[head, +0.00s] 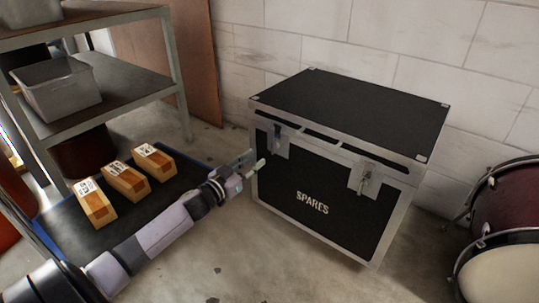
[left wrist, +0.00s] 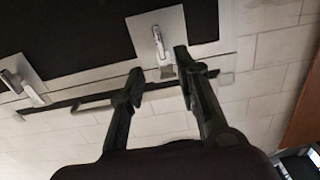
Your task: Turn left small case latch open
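The black case marked SPARES (head: 350,110), with silver metal edges, stands on the floor against the wall with its lid down. Its left latch (head: 278,142) is a metal plate and clasp on the front face. The right latch (head: 364,179) is on the same face. My left gripper (head: 252,164) is at the case's front left, close to the left latch. In the left wrist view, my gripper (left wrist: 160,65) has its two fingers apart, with the left latch (left wrist: 159,42) just beyond and between the tips. I cannot tell whether they touch it. My right gripper is not in view.
A metal shelf (head: 130,90) with a grey bin (head: 58,92) stands at the left. Several yellow-brown boxes (head: 125,180) lie on a dark low surface beside my left arm. Drums (head: 505,265) stand at the right. Open floor (head: 270,260) lies before the case.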

